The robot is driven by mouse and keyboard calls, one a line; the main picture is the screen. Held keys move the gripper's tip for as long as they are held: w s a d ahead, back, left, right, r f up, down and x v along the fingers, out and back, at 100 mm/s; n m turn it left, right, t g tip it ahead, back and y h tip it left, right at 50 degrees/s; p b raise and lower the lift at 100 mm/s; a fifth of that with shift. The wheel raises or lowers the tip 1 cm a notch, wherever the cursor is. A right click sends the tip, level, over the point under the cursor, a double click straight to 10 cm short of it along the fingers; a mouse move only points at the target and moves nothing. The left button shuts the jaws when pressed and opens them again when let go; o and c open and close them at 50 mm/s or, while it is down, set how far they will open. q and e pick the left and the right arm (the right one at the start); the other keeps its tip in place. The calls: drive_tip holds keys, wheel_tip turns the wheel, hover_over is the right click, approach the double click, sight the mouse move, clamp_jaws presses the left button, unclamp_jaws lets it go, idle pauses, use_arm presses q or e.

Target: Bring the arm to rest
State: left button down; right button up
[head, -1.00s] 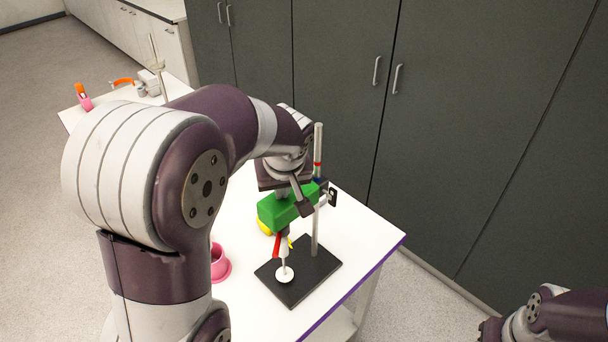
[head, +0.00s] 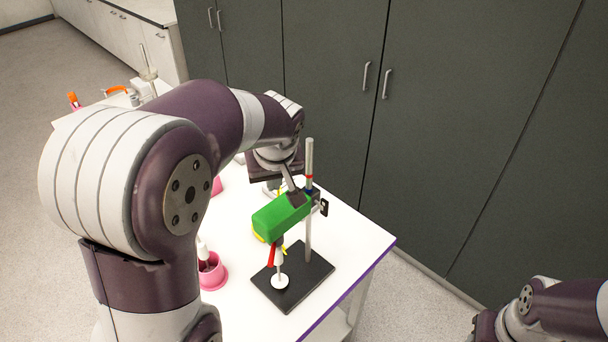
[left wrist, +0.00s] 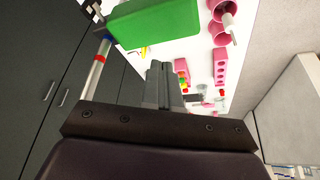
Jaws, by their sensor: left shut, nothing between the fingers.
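My left arm reaches over the white table from the left. Its gripper (head: 293,188) is shut and empty, just behind the green block on the stand in the head view; I cannot tell whether they touch. The shut fingers (left wrist: 160,85) also show in the left wrist view, just below the green block (left wrist: 155,22). In the head view the green block (head: 281,216) is on a metal rod (head: 309,225) with a black base (head: 314,276). My right arm's dark end (head: 485,326) shows at the lower right; its fingers are hidden.
A pink cup (head: 215,275) holding a white-topped item stands left of the base. A pink holder (left wrist: 220,66) and small coloured items show in the left wrist view. Dark cabinets (head: 470,120) stand behind the table (head: 352,232).

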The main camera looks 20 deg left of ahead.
use_arm(q)
drive_tip(key=s+d+f+m+g+h, duration=0.1)
drive_tip(key=s+d+f+m, duration=0.3)
drive_tip(key=s+f, duration=0.15)
drive_tip(key=s+d+f+m+h, duration=0.2)
drive_tip(key=s+d+f+m, duration=0.2)
drive_tip(key=s+f, duration=0.15)
wheel_tip(320, 180, down, 9)
drive_tip(key=s+g+b, duration=0.1)
drive_tip(key=s+b, duration=0.1)
drive_tip(key=b, duration=0.7)
drive_tip(key=shift+s+f, duration=0.2)
drive_tip(key=shift+s, duration=0.05)
drive_tip(key=shift+w, duration=0.15)
